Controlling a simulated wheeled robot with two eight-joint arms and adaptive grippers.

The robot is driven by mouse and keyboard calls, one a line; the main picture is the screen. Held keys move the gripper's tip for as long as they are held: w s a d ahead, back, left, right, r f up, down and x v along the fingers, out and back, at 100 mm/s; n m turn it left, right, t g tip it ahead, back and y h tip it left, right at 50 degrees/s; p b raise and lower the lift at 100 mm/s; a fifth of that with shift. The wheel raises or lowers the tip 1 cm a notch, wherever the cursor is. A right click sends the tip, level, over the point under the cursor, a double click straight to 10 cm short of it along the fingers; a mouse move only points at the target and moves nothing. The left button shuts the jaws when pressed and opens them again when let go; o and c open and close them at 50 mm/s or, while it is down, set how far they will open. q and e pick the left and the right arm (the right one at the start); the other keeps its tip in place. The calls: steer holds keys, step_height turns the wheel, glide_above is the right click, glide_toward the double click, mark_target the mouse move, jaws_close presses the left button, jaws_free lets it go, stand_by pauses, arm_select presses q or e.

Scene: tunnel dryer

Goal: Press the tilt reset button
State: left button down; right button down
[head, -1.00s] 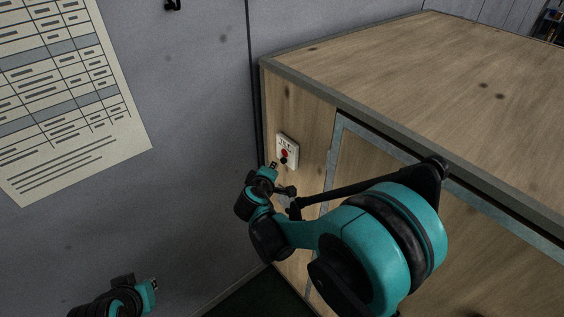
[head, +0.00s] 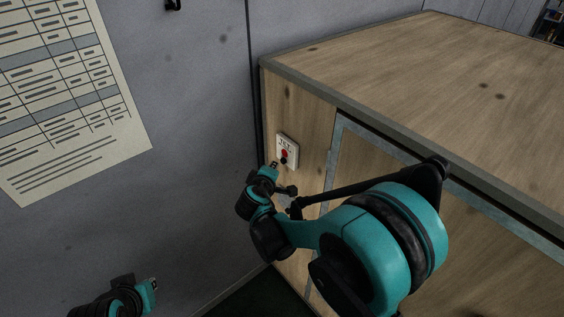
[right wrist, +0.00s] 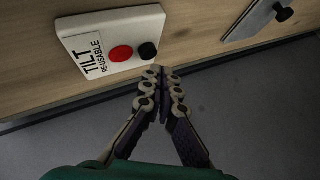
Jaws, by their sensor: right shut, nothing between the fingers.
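The white tilt box (head: 293,147) is on the narrow wooden face of the cabinet; it also shows in the right wrist view (right wrist: 95,25), lettered "TILT RE-USABLE". It carries a red round button (right wrist: 121,53) and a black round button (right wrist: 148,51) side by side. My right gripper (right wrist: 161,72) is shut and empty. Its fingertips are just below the black button in the right wrist view; I cannot tell whether they touch it. In the head view the right gripper (head: 274,165) is close to the box. My left gripper (head: 150,286) is at the lower left, its jaws unclear.
The wooden cabinet (head: 420,60) with grey edging fills the right. A grey plate with a black knob (right wrist: 283,14) is right of the box in the right wrist view. A grey wall (head: 190,110) with a printed sheet (head: 60,90) is on the left.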

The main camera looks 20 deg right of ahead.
steer(key=shift+d, duration=0.15)
stand_by(0.4)
steer(key=shift+w+d, duration=0.15)
steer(key=shift+d, duration=0.1)
steer(key=shift+w+d, duration=0.15)
steer(key=shift+d, duration=0.35)
stand_by(0.9)
steer(key=shift+a, duration=0.1)
steer(key=shift+s+a, duration=0.3)
steer(key=shift+a, duration=0.45)
steer(key=a, duration=0.1)
steer(key=s+a, duration=0.1)
steer(key=a, duration=0.2)
steer(key=shift+s+a+b, duration=0.35)
steer(key=shift+a+b, duration=0.05)
stand_by(0.5)
